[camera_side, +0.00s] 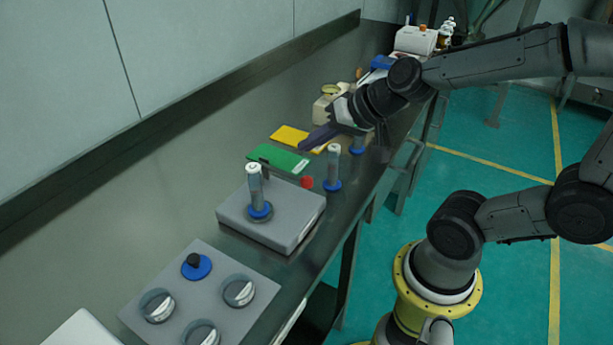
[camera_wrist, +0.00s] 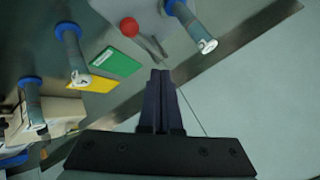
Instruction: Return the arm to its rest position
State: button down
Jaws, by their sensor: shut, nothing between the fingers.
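My gripper (camera_side: 305,143) is held above the bench, past the yellow card, with its dark fingers pointing left in the side view. In the wrist view the two fingers of my gripper (camera_wrist: 160,76) lie together with nothing between them. My arm reaches in from the right over the floor. A grey cylinder with a blue base (camera_side: 256,190) stands on a grey box (camera_side: 290,228). Another such cylinder (camera_side: 333,165) stands on the bench near its front edge. A third one's blue base (camera_side: 357,149) shows below my gripper, its upper part hidden.
A green card (camera_side: 278,158), a yellow card (camera_side: 297,138) and a red round piece (camera_side: 307,182) lie near my gripper. A grey plate (camera_side: 215,269) with several round fittings is at the front. The wall (camera_side: 60,80) runs along the bench's left side. The bench's middle left is clear.

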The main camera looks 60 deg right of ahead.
jog(key=shift+a, duration=0.15)
jog(key=s+a+r+n+y, duration=0.1)
jog(key=s+a+r+n, duration=0.3)
jog(key=s+r+n, duration=0.1)
jog(key=s+d+f+n+g+h, duration=0.2)
jog(key=s+d+f+g, duration=0.1)
jog(key=s, duration=0.5)
jog(key=shift+n+g, duration=0.3)
jog(key=shift+n, duration=0.1)
